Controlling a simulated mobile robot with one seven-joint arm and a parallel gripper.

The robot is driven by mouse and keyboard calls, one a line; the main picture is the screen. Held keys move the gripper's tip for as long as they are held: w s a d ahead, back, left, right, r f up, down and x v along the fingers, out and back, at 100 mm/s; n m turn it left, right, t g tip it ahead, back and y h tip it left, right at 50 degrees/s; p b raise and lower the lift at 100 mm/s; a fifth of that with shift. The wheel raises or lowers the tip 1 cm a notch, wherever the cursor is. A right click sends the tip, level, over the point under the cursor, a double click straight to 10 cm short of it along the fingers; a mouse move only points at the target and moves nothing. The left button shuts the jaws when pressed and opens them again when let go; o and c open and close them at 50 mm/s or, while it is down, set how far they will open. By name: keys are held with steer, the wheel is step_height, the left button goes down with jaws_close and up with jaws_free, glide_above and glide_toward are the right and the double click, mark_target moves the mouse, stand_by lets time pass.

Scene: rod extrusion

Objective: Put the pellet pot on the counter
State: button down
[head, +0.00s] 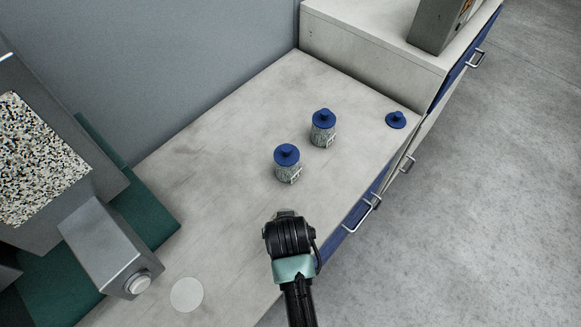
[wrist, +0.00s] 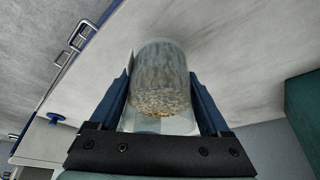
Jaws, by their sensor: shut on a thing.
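The pellet pot (wrist: 160,85) is a clear cylinder with pale pellets inside, and no lid shows on it in the wrist view. My gripper (wrist: 160,72) is shut on it, with one blue finger on each side. In the head view my gripper (head: 287,214) is over the near part of the pale counter (head: 225,135), and it hides nearly all of the pot. I cannot tell whether the pot touches the counter.
Two blue-lidded jars (head: 287,163) (head: 323,128) stand beyond my gripper. A loose blue lid (head: 396,120) lies near the right edge. A white disc (head: 187,294) lies at the near left. A grey machine (head: 105,245) with a pellet-filled hopper (head: 38,160) stands left. The counter's middle left is clear.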

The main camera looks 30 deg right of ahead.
steer(key=shift+w+f, duration=0.1)
steer(key=shift+f, duration=1.95)
steer(key=shift+f, duration=0.2)
jaws_free()
steer(key=v, duration=1.2)
steer(key=shift+p, duration=0.4)
steer(key=shift+r, duration=0.15)
